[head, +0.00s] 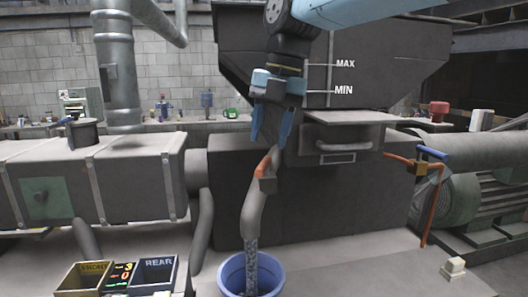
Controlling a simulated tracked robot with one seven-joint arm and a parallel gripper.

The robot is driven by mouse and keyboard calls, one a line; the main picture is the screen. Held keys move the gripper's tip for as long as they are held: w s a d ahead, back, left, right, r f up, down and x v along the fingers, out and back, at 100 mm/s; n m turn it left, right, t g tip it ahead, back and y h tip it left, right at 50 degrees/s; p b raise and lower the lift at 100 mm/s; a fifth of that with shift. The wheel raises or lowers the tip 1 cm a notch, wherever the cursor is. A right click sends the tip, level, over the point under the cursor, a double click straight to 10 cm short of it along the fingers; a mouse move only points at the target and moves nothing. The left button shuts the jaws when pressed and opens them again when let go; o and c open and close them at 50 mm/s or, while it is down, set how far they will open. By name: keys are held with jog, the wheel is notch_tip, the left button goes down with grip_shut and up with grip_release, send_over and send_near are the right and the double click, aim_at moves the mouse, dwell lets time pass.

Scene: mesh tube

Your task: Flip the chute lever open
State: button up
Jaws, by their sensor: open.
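A grey chute (254,212) runs down from the dark hopper body in the middle of the head view. An orange lever (263,166) sits at its upper part, by a small dark block. I cannot tell the lever's exact position. My gripper (270,139) points down just above the lever, its two blue fingers spread apart and empty. The fingertips appear close above the lever; contact cannot be told. A blue bucket (231,272) stands below the chute's mouth. A speckled grey column (251,262) shows between the mouth and the bucket.
The dark hopper (400,62) with MAX and MIN marks rises behind my gripper. A valve with a blue handle (432,153) is farther right. FRONT (67,287) and REAR (137,284) bins stand front left.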

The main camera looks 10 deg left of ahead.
notch_tip(320, 180, up, 8)
jog(key=d, duration=0.1)
jog(key=shift+d, duration=0.3)
jog(key=shift+f, duration=0.1)
